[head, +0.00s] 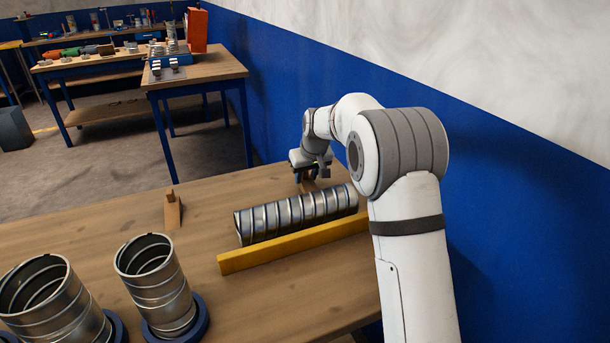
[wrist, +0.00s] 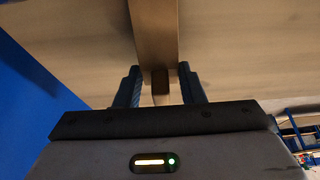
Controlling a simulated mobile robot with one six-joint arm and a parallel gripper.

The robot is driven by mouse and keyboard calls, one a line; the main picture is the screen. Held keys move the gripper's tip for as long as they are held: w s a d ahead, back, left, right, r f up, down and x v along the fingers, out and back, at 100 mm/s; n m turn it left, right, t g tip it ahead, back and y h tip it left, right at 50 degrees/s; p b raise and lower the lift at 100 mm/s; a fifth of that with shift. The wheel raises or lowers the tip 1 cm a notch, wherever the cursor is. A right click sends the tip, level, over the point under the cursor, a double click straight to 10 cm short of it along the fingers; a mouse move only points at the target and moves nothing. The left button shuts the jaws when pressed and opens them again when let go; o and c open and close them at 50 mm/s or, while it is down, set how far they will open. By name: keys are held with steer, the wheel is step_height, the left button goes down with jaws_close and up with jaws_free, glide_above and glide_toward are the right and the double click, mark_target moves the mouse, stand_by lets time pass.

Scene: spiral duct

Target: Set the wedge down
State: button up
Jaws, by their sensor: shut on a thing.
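A second wooden wedge (head: 173,212) with an upright block stands on the table left of the duct. The ribbed metal duct lies on its side.
A yellow bar (head: 290,244) lies along the duct's near side. Two upright metal duct pieces (head: 155,285) stand at the front left, with blue rings at their bases. A blue wall is at the right. The table (head: 100,225) is clear toward the back left.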

mark_target(311, 188)
steer(key=shift+f, duration=0.45)
steer(key=o, duration=1.2)
steer(key=shift+c, duration=0.2)
steer(key=v, duration=0.7)
steer(key=shift+s+d+r+b, duration=0.1)
steer(key=shift+s+r+b, duration=0.15)
steer(key=shift+b, duration=0.1)
steer(key=shift+m, duration=0.4)
steer(key=s+d+r, duration=0.2)
steer(key=s, duration=0.1)
steer(key=s+d+r, duration=0.1)
steer(key=s, duration=0.1)
steer(key=shift+s+p, duration=0.25)
steer(key=shift+p, duration=0.1)
steer(key=s+d+m, duration=0.1)
steer(key=s+d, duration=0.2)
steer(key=s, duration=0.8)
steer(key=s+d+f+m+g+h+p, duration=0.1)
steer(key=s+d, duration=0.2)
steer(key=s, duration=0.8)
steer(key=s+d+f+m+p, duration=0.1)
steer(key=s+d, duration=0.3)
steer(key=s, duration=0.7)
steer(key=shift+s+f+m+h, duration=0.15)
steer(key=shift+s+m+h, duration=0.15)
steer(key=shift+s+m, duration=0.1)
